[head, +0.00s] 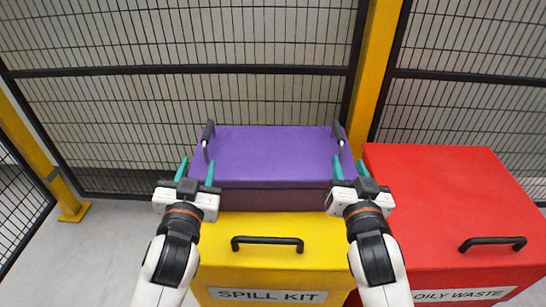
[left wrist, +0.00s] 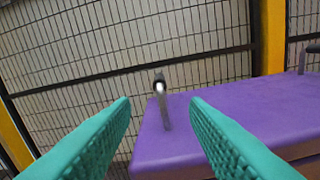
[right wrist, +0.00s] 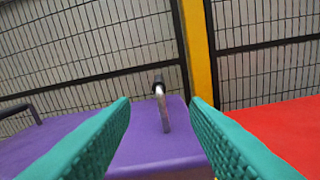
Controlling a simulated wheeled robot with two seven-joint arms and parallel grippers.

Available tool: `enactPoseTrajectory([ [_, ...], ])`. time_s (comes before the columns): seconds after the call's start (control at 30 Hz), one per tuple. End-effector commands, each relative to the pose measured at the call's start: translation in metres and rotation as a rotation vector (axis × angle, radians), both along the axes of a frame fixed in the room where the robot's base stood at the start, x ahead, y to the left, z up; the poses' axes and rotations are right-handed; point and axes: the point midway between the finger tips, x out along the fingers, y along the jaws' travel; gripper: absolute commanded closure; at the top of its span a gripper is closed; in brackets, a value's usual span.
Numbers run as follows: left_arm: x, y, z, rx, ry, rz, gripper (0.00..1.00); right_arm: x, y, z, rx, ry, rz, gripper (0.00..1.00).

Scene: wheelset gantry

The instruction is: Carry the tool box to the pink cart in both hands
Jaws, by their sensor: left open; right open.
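The purple tool box (head: 270,155) sits on top of the yellow spill kit bin, with a dark handle at each end. Its left handle (head: 208,134) shows in the left wrist view (left wrist: 162,102), ahead of and between the open fingers. Its right handle (head: 338,133) shows in the right wrist view (right wrist: 161,106), also ahead between the fingers. My left gripper (head: 196,170) is open and empty at the box's near left corner. My right gripper (head: 349,168) is open and empty at the near right corner. The pink cart is not in view.
The yellow spill kit bin (head: 265,262) stands under the box, with a black handle on its lid. A red oily waste bin (head: 445,195) stands close on the right. A mesh fence (head: 190,100) with yellow posts runs behind. Grey floor (head: 100,250) is free on the left.

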Motion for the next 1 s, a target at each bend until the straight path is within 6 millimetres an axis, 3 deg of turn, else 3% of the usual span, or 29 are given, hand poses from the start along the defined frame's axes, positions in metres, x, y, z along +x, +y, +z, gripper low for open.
enactPoseTrajectory([
  [0.47, 0.008, 0.0, 0.002, 0.002, -0.007, 0.0, 0.59, 0.008, 0.0, 0.002, 0.001, -0.007, 0.001, 0.58],
  [1.0, 0.1, 0.0, 0.002, 0.002, -0.007, 0.0, 0.59, 0.1, 0.0, 0.002, 0.0, -0.006, 0.0, 0.58],
])
